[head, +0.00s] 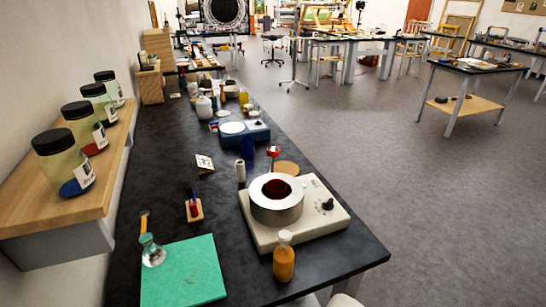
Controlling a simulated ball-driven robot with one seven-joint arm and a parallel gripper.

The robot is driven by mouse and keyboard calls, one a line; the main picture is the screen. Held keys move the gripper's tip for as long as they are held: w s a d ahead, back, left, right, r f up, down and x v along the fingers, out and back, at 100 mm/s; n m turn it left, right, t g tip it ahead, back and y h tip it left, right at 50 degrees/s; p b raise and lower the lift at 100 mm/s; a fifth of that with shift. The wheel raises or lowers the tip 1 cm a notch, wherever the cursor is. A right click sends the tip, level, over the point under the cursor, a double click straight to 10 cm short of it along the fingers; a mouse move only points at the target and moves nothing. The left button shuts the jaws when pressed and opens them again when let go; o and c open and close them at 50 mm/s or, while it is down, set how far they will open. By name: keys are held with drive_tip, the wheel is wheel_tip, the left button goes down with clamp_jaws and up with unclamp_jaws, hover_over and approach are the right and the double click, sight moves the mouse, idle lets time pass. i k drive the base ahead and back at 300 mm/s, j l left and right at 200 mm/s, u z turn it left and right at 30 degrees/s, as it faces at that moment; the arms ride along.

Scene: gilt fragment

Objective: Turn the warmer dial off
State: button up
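The warmer (318,227) is a cream-white box with a round metal well (277,205) on top, dark red inside. It sits near the front right corner of the black bench. Its dial (327,205) is a black knob on the right part of its top face, with small dark markings around it. Which mark the knob points to is too small to tell. My gripper is not in view. A pale rounded shape at the bottom edge, below the bench, is cut off and I cannot tell what it is.
An amber bottle (284,257) stands directly in front of the warmer. A green mat (183,272) and a glass flask (152,250) lie to its left. A blue-based device (240,134) stands farther back. The floor (440,200) right of the bench is clear.

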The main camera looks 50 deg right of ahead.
sight(329, 205)
drive_tip(key=z, duration=0.8)
